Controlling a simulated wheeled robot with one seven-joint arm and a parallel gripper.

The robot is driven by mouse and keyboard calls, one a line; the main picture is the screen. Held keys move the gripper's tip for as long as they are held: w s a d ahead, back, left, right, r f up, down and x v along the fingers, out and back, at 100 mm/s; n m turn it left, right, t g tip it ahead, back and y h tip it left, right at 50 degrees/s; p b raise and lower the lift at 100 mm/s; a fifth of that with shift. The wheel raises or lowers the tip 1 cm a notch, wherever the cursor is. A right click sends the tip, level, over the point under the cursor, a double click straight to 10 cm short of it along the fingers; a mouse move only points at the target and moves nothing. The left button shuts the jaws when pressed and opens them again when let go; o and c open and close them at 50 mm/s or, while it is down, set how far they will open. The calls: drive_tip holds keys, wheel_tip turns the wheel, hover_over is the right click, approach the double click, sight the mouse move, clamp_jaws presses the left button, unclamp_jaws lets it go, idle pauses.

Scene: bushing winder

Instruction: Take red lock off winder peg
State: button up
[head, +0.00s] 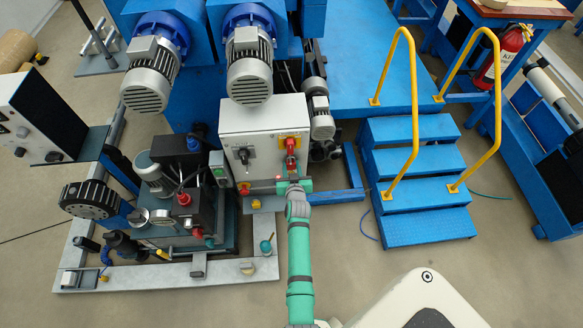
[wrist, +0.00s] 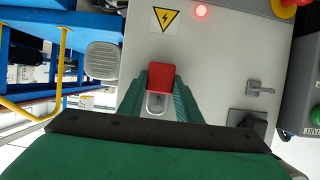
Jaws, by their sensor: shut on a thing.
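The red lock (wrist: 162,76) sits between the two green fingers of my gripper (wrist: 162,84) in the wrist view. Its grey shackle (wrist: 155,104) shows on the palm side of the red body. My gripper is shut on the lock, in front of the grey control cabinet (head: 232,122). In the head view my gripper (head: 294,186) is at the cabinet's lower right, below a red switch on a yellow plate (head: 291,142). The peg is not visible in the wrist view, and I cannot tell whether the shackle is around it.
The cabinet front carries a black rotary switch (wrist: 246,121), a key (wrist: 261,89), a lit red lamp (wrist: 201,10) and a yellow warning sign (wrist: 164,18). A pump unit (head: 165,195) stands left of the cabinet. Blue steps (head: 415,160) with yellow rails stand to the right.

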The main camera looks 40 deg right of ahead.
drive_tip(key=shift+a, duration=0.1)
drive_tip(key=shift+s+a, duration=0.2)
drive_tip(key=shift+s, duration=0.1)
drive_tip(key=s+a, duration=0.3)
drive_tip(key=s, duration=0.2)
idle(0.9)
drive_tip(key=shift+s+a, duration=0.1)
